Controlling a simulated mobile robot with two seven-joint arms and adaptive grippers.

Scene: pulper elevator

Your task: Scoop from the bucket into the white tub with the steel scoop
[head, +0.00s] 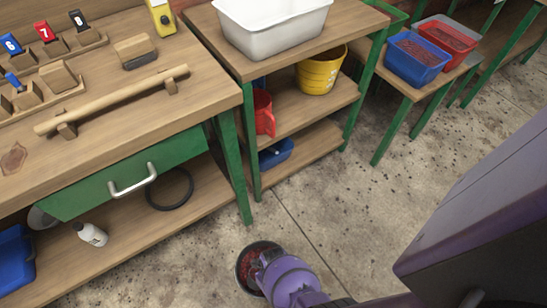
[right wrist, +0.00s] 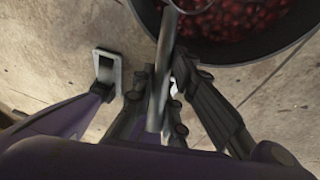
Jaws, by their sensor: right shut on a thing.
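The dark bucket (head: 241,268) stands on the floor at the bottom of the head view, with red fruit inside. My purple right wrist covers much of it. In the right wrist view, the bucket (right wrist: 232,58) fills the upper right. My right gripper (right wrist: 158,84) is shut on the steel scoop (right wrist: 164,60). The scoop's handle runs up towards the bucket, and its far end is cut off, so I cannot tell its load. The white tub (head: 272,42) stands on the top shelf of the wooden rack, upper middle. My left gripper is out of view.
A yellow bucket (head: 318,75) and a red jug (head: 263,112) stand on lower shelves. A blue crate (head: 413,68) and a red crate (head: 446,40) are on a low bench. A wooden workbench (head: 110,125) fills the left. The central floor is clear.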

